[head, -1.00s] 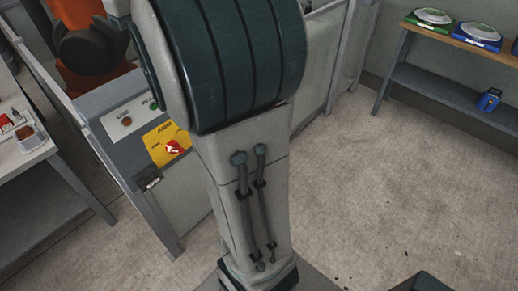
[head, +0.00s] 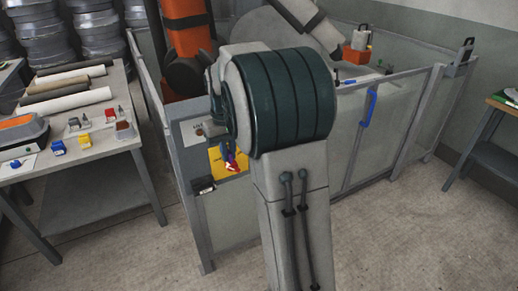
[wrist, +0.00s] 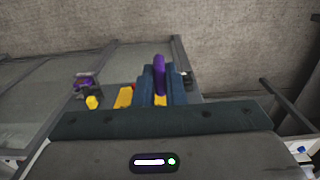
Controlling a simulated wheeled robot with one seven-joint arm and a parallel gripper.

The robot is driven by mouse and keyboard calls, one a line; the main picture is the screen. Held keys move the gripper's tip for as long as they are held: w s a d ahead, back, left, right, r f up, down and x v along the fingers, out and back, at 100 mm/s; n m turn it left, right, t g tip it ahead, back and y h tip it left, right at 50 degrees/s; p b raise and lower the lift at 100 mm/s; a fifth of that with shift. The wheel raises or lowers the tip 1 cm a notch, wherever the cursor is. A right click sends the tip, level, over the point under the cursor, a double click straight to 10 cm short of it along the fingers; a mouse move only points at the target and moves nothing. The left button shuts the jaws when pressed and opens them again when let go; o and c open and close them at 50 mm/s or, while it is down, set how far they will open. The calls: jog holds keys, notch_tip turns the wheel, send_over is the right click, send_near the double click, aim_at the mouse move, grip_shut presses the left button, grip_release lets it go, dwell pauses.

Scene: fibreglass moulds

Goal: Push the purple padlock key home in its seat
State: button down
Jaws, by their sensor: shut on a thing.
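In the wrist view my gripper (wrist: 160,84) has its blue fingers closed on a purple key-like piece (wrist: 159,72), which stands up between them. A dark box with purple on it (wrist: 86,83) is apart from the fingers to the left; I cannot tell whether it is the seat. In the head view my gripper (head: 229,153) is mostly hidden behind my arm, close in front of the yellow sign (head: 215,160) on the grey panel. The purple key cannot be made out there. A small red item (head: 233,167) shows at the sign, by the fingers.
A small dark box with a white label (head: 203,185) is on the fence below the sign. The fence (head: 335,160) with a blue handle (head: 369,108) runs right. A worktable (head: 95,145) with rolls and small parts stands left. Floor at front right is clear.

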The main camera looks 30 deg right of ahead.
jog(key=s+a+f, duration=0.1)
jog(key=a+f, duration=0.2)
jog(key=f, duration=0.9)
jog(key=s+a+f, duration=0.2)
jog(key=a+f, duration=0.2)
jog(key=f, duration=0.7)
jog(key=shift+a+f, duration=0.15)
jog(key=shift+f, duration=0.2)
